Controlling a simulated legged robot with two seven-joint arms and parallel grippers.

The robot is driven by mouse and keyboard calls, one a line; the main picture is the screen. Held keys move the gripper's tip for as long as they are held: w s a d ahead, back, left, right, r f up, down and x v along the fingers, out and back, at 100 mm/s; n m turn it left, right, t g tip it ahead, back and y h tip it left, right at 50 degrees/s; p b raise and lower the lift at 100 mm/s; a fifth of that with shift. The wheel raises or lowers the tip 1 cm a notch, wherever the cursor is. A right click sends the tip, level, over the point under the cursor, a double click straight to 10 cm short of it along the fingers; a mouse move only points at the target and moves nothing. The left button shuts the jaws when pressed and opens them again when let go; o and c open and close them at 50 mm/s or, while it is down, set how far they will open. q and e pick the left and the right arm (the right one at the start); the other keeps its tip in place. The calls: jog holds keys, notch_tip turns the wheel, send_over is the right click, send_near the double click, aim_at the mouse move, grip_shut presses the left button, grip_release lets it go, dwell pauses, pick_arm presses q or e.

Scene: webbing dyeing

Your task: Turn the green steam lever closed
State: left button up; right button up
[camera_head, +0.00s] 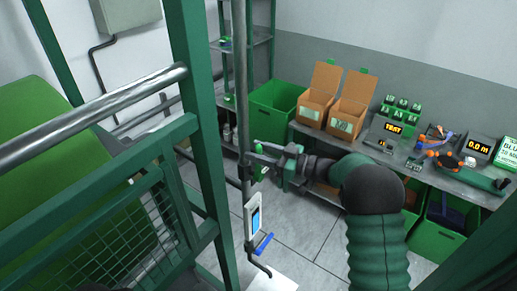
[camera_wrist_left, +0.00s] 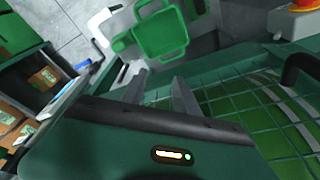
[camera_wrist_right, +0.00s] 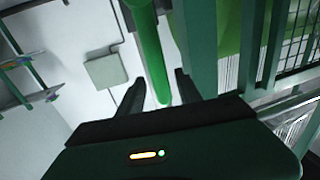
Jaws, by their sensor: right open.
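The green steam lever (camera_wrist_right: 150,50) shows in the right wrist view as a bright green bar running down from the top. Its rounded lower end lies between the fingers of my right gripper (camera_wrist_right: 160,92), with gaps on both sides. In the head view my right gripper (camera_head: 262,156) is open at the vertical steam pipe (camera_head: 240,85), where the lever is small and partly hidden by the fingers. My left gripper (camera_wrist_left: 160,90) is open and empty in the left wrist view, above a green mesh guard (camera_wrist_left: 245,115).
A blue-handled valve (camera_head: 263,243) and a display box (camera_head: 254,217) sit lower on the pipe. A green frame post (camera_head: 198,100) stands close left of it. A workbench (camera_head: 440,172) with instruments and cartons is at the right. Grey floor (camera_head: 310,225) is open between.

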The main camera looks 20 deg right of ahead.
jog(key=shift+s, duration=0.1)
grip_shut()
jog(key=shift+r, duration=0.1)
dwell(1.1)
